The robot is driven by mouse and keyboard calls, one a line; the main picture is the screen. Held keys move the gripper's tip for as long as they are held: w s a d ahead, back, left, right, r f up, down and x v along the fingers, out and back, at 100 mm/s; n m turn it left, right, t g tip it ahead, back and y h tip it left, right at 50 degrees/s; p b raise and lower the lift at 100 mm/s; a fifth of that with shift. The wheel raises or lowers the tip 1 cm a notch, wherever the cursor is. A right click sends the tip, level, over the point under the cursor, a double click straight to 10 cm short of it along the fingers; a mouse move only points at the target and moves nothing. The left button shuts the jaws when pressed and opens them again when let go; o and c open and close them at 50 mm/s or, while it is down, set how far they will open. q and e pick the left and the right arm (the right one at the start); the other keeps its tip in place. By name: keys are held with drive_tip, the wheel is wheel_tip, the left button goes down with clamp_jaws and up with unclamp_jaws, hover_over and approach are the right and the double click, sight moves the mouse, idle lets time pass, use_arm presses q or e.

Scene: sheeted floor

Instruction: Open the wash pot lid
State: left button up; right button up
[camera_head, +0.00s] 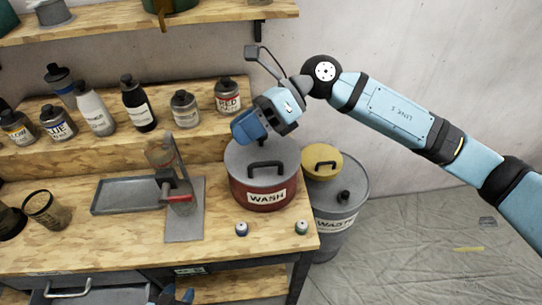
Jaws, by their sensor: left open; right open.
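The red wash pot (262,199) stands on the wooden bench near its right end, with a white WASH label on its front. Its grey lid (285,155) is on, with a black handle (266,166) on top. My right gripper (242,131) is open and appears above the lid's back left edge, apart from the handle. Its arm reaches in from the right. My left gripper (174,294) shows only in part at the bottom edge, low in front of the bench; it is open and empty.
A press stand (184,215) and tray (127,195) are left. Several bottles (184,109) line the raised shelf.

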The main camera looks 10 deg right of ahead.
drive_tip(key=w+d+n+t+h, duration=0.25)
drive_tip(key=w+d+h, duration=0.35)
drive_tip(key=d+h, duration=0.3)
drive_tip(key=p, duration=0.3)
hover_over(271, 156)
drive_tip(key=s, duration=0.5)
drive_tip(key=shift+y, duration=0.3)
wheel_tip(271, 156, down, 12)
drive_tip(key=shift+r, duration=0.25)
drive_tip(key=shift+s+a+f, duration=0.1)
drive_tip(key=shift+a+f, duration=0.2)
drive_tip(key=shift+f, duration=0.35)
clamp_jaws()
